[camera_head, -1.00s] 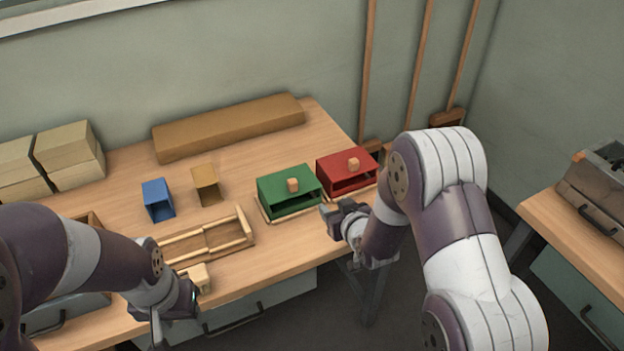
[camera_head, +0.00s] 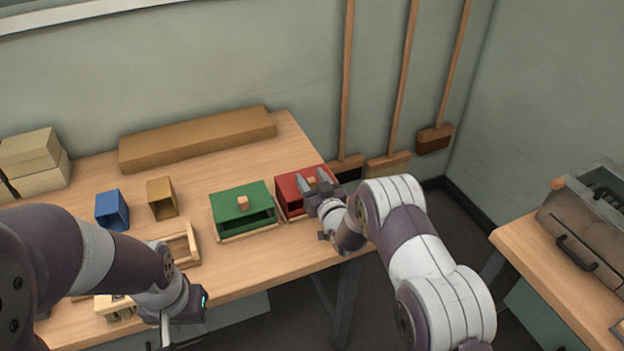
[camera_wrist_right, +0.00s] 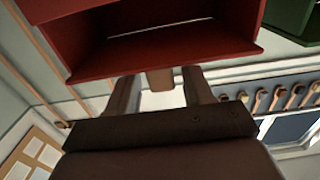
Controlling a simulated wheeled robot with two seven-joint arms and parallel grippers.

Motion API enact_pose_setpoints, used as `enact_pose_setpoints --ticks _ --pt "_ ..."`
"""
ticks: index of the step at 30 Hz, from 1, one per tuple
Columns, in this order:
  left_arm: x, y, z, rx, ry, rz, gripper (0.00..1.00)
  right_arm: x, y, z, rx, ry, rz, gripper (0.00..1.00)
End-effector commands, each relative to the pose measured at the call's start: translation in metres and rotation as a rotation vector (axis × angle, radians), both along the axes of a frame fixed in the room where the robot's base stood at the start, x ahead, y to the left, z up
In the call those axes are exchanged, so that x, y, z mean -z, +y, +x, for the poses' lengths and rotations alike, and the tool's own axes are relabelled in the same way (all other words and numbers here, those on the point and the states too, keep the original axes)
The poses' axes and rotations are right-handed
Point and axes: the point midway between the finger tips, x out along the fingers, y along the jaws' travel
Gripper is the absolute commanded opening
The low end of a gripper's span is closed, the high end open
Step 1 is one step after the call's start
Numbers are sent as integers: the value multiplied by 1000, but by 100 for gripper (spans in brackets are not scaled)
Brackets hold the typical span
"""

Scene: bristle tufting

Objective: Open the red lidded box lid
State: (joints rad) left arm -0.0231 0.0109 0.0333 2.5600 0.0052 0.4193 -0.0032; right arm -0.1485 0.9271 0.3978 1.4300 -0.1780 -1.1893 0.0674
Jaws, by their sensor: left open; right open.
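The red lidded box (camera_head: 287,191) stands near the right end of the wooden table, with an open slot in its front. Its red lid lies on top and carries a small wooden knob (camera_head: 311,182). My right gripper (camera_head: 313,178) is open over the box, its fingers around the knob and hiding part of the lid. In the right wrist view, the knob (camera_wrist_right: 159,80) sits between the two fingers (camera_wrist_right: 160,88), with gaps on both sides, against the red box (camera_wrist_right: 230,32). My left gripper (camera_head: 172,330) is open and empty near the table's front edge.
A green lidded box (camera_head: 232,202) with a knob stands close to the left of the red one. A blue bin (camera_head: 112,210), a tan bin (camera_head: 161,198), a wooden tray (camera_head: 190,243) and a long brown block (camera_head: 197,139) are further left. Brooms (camera_head: 437,138) lean on the wall behind.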

Motion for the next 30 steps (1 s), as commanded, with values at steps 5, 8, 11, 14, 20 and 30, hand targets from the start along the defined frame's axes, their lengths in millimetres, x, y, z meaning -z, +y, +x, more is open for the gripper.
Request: enact_pose_setpoints --ticks 5,8,11,14,20,30 --pt "0 0 0 0 0 0 43 0 0 1 0 0 0 51" --pt "0 0 0 0 0 0 43 0 0 0 0 0 0 28" --pt "0 0 0 0 0 0 43 0 0 0 0 0 0 0" --pt "0 0 0 0 0 0 43 0 0 0 0 0 0 0" --pt "-6 0 0 0 0 0 43 -5 1 1 0 24 -8 0" --pt "-35 0 0 0 0 0 43 -25 3 10 -1 214 -70 0"
